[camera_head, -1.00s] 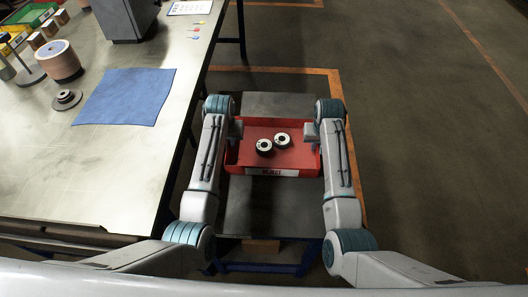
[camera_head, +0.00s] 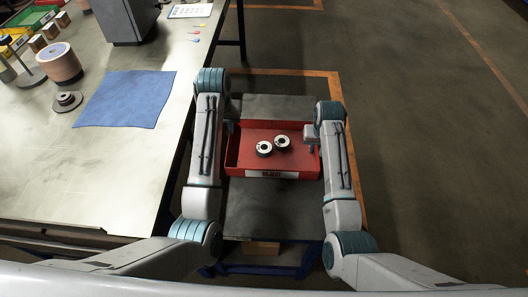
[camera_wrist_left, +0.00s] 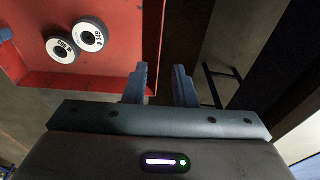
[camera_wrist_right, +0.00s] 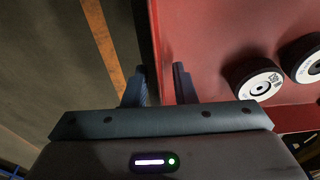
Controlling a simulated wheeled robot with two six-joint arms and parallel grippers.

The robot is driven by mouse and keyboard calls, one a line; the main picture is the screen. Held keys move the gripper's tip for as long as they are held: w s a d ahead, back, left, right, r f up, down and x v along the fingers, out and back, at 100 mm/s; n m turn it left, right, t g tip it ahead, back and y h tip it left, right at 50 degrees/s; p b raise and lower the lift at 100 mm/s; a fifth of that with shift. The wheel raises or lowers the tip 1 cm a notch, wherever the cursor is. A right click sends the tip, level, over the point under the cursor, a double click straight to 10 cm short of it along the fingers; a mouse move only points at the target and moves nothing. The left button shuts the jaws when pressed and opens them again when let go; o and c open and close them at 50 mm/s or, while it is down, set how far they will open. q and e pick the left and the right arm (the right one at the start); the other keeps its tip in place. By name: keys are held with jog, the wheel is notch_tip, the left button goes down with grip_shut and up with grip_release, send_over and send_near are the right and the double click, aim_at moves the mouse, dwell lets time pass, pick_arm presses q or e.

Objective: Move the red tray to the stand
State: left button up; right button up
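The red tray (camera_head: 299,160) sits on the dark top of the stand (camera_head: 255,212). It holds two black-and-white discs, a left one (camera_head: 264,149) and a right one (camera_head: 282,143). My left gripper (camera_wrist_left: 160,82) is open above the tray's left wall and holds nothing; its wrist hides it in the head view. My right gripper (camera_wrist_right: 160,82) is open at the tray's right wall (camera_wrist_right: 155,40). One finger is inside the tray and the other outside, with gaps showing. It also shows at the tray's right side in the head view (camera_head: 312,132).
A metal workbench (camera_head: 70,180) stands to the left of the stand, with a blue cloth (camera_head: 126,98), a small spindle disc (camera_head: 68,100) and a wooden cylinder (camera_head: 60,64) on it. An orange floor line (camera_head: 333,88) borders the stand. Open floor lies to the right.

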jog(key=shift+r, duration=0.15)
pick_arm(q)
jog(key=shift+s+r, duration=0.1)
jog(key=shift+r, duration=0.55)
pick_arm(e)
notch_tip(320, 180, up, 12)
jog(key=s, duration=0.1)
jog(key=shift+s+f, duration=0.2)
jog(key=shift+s, duration=0.2)
